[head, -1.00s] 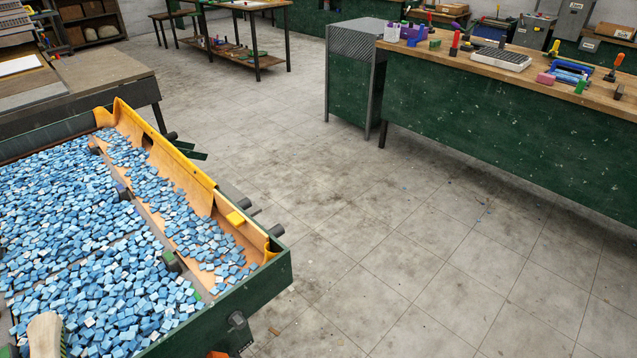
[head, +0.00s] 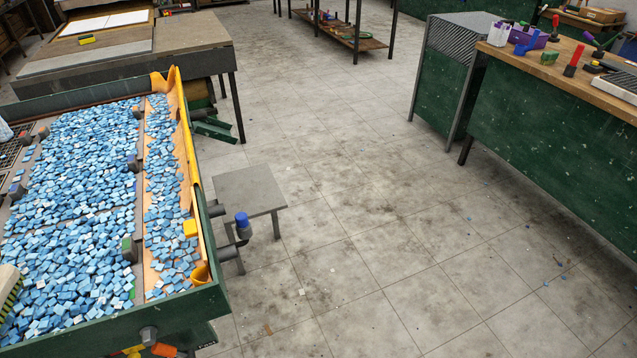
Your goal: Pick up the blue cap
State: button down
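A small blue cap (head: 242,219) shows in the head view, just right of the large tray of blue tiles. It sits upright on top of a dark fitting (head: 244,233) that sticks out beside the tray's right side, in front of a low grey stool (head: 246,186). Whether the cap touches the stool's edge cannot be told from here. My gripper is not in view.
The green-sided tray (head: 190,308) full of blue tiles, with a yellow-edged chute, fills the left. The tiled floor (head: 370,230) between is mostly clear, with small scattered chips.

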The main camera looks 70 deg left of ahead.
aim_at(242, 220)
jog(key=u, duration=2.25)
jog(key=i, duration=3.65)
jog(key=u, duration=2.25)
